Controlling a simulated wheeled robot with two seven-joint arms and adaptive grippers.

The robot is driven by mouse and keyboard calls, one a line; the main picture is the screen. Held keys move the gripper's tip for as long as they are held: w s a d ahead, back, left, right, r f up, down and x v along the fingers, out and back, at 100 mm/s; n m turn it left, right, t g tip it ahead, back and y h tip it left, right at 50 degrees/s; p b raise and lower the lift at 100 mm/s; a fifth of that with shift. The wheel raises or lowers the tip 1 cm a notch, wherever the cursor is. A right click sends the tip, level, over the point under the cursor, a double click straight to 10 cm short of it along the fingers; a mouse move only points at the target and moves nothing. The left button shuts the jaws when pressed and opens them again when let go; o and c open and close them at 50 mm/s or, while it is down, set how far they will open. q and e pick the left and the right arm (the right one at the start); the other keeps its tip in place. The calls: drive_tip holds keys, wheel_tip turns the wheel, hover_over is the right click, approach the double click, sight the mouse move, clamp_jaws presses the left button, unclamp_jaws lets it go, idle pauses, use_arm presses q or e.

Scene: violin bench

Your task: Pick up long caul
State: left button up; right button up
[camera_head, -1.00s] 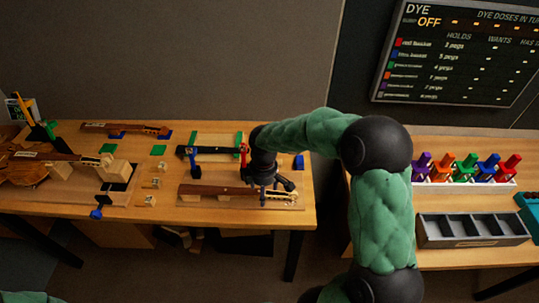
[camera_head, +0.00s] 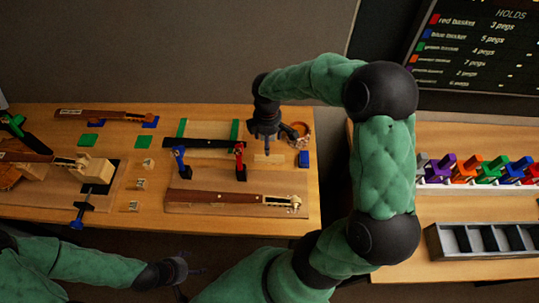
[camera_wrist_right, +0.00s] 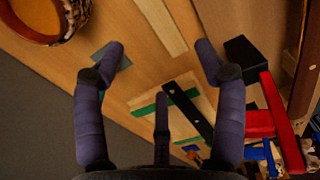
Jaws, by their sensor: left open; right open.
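A short pale wooden strip, which looks like the long caul (camera_head: 268,158), lies flat on the bench to the right of the red clamp. It also shows in the right wrist view (camera_wrist_right: 163,27), beyond the fingertips. My right gripper (camera_head: 264,136) is open and empty, just behind and above the strip in the head view. In the right wrist view the open fingers (camera_wrist_right: 160,48) point toward the bench with nothing between them. My left gripper (camera_head: 178,270) is open and empty, low in front of the bench.
A red clamp (camera_head: 240,162) and blue clamp (camera_head: 180,160) stand by a black fingerboard (camera_head: 208,143). A violin neck (camera_head: 230,198) lies in front on a board. A blue block (camera_head: 303,158) and a round amber-rimmed container (camera_wrist_right: 38,22) are near the right gripper.

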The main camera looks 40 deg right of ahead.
hover_over(270, 156)
drive_tip(key=f, duration=0.4)
drive_tip(key=shift+w+a+b, duration=0.2)
drive_tip(key=shift+w+b, duration=0.1)
drive_tip(key=shift+b, duration=0.1)
drive_tip(key=f, duration=0.2)
drive_tip(key=f+b, duration=0.1)
drive_tip(key=f, duration=0.2)
drive_tip(key=shift+s+d, duration=0.15)
drive_tip(key=shift+s, duration=0.05)
drive_tip(key=c, duration=1.1)
